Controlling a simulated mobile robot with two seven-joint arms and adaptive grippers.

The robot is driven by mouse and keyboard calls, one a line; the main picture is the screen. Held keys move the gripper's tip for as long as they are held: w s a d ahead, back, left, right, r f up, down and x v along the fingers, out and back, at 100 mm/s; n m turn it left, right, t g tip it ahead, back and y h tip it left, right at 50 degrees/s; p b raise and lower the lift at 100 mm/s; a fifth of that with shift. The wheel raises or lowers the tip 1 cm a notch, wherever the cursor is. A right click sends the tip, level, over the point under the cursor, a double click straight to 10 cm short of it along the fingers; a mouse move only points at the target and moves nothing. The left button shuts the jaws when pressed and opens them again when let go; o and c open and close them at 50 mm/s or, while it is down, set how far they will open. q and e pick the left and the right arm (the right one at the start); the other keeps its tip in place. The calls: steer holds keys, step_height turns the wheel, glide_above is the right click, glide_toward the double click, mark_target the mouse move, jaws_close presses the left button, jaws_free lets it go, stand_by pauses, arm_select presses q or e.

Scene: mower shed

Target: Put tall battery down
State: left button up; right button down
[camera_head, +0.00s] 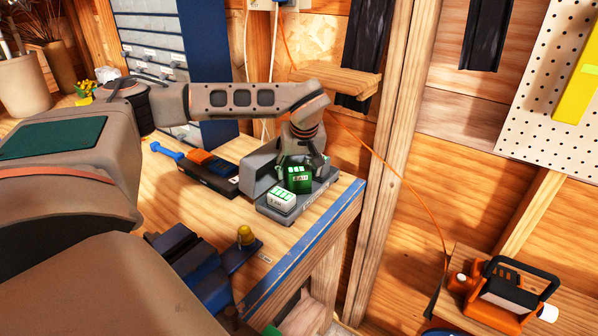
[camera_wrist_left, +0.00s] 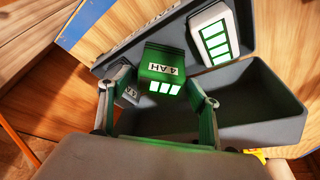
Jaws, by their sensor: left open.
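The taller green battery (camera_head: 299,180), marked 4AH with white bars, stands upright on the grey charging base (camera_head: 313,208) near the bench corner. It also shows in the left wrist view (camera_wrist_left: 164,72). My left gripper (camera_head: 301,162) is over it from above. Its fingers are open, one on each side of the battery in the left wrist view (camera_wrist_left: 160,88). Whether the fingers touch it I cannot tell. A lower white battery (camera_head: 281,201) with green bars sits beside it on the base. The green battery's underside is hidden. My right gripper is not in view.
A grey open bin (camera_wrist_left: 262,103) stands right behind the base. An orange and black device (camera_head: 212,168) lies to its left. The blue bench edge (camera_head: 300,254) is close.

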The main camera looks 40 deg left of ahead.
arm_select(q)
steer(key=s+d, duration=0.2)
steer(key=d, duration=0.1)
steer(key=s+d+b, duration=0.1)
steer(key=s+d, duration=0.1)
steer(key=d, duration=0.1)
steer(key=s+d, duration=0.3)
steer(key=shift+s+r+b, duration=0.1)
steer(key=shift+r+b, duration=0.25)
steer(key=shift+b, duration=0.05)
steer(key=shift+s+d, duration=0.25)
steer(key=shift+d, duration=0.1)
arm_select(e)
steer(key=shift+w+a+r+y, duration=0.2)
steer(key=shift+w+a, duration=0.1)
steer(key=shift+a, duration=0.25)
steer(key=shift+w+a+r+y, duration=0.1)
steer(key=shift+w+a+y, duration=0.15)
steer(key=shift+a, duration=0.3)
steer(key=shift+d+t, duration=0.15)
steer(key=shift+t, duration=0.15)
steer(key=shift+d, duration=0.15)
